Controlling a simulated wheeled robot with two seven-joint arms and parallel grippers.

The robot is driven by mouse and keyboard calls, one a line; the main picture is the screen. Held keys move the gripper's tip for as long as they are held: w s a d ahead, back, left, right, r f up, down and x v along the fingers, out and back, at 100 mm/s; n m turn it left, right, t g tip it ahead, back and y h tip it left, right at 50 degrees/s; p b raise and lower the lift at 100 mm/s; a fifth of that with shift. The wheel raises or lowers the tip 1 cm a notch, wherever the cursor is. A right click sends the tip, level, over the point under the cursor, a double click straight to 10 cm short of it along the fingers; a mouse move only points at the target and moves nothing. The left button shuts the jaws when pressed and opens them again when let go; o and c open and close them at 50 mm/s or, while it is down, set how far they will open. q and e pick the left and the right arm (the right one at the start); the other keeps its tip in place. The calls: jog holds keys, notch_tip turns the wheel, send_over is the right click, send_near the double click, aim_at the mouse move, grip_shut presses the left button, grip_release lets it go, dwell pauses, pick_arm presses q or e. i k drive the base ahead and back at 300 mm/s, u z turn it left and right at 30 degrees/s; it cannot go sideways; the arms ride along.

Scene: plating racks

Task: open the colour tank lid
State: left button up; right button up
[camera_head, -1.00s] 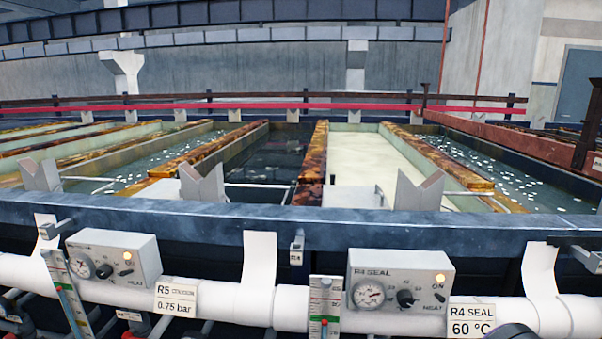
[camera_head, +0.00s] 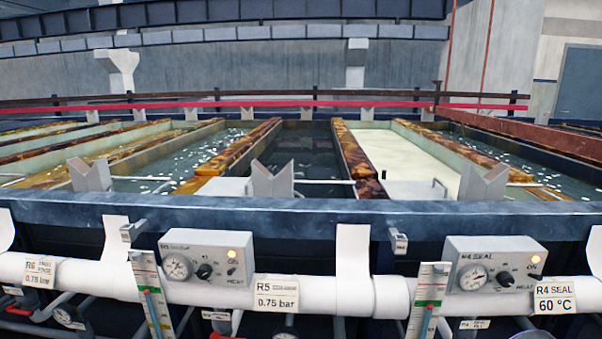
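A panel box (camera_head: 207,258) with a dial, a knob and a lit lamp hangs on the front pipe, left of centre. Its label (camera_head: 276,292) reads R5 and 0.75 bar, and the small word beside R5 is too blurred to read surely. Behind the front beam lies a tank of dark liquid (camera_head: 305,150), open to view. A flat pale plate (camera_head: 222,187) lies at the near end of the tanks, left of centre. I cannot tell whether it is a lid. Neither of my grippers is in view.
A blue-grey beam (camera_head: 300,212) runs across the front. A cream tank (camera_head: 385,150) stands right of the dark one, above the R4 SEAL box (camera_head: 493,276). Grey V-shaped supports (camera_head: 272,180) stand on the beam. White pipe (camera_head: 120,277) runs below.

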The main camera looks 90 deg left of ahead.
aim_at(217, 186)
jog(key=k, duration=1.7)
jog(key=u, duration=1.55)
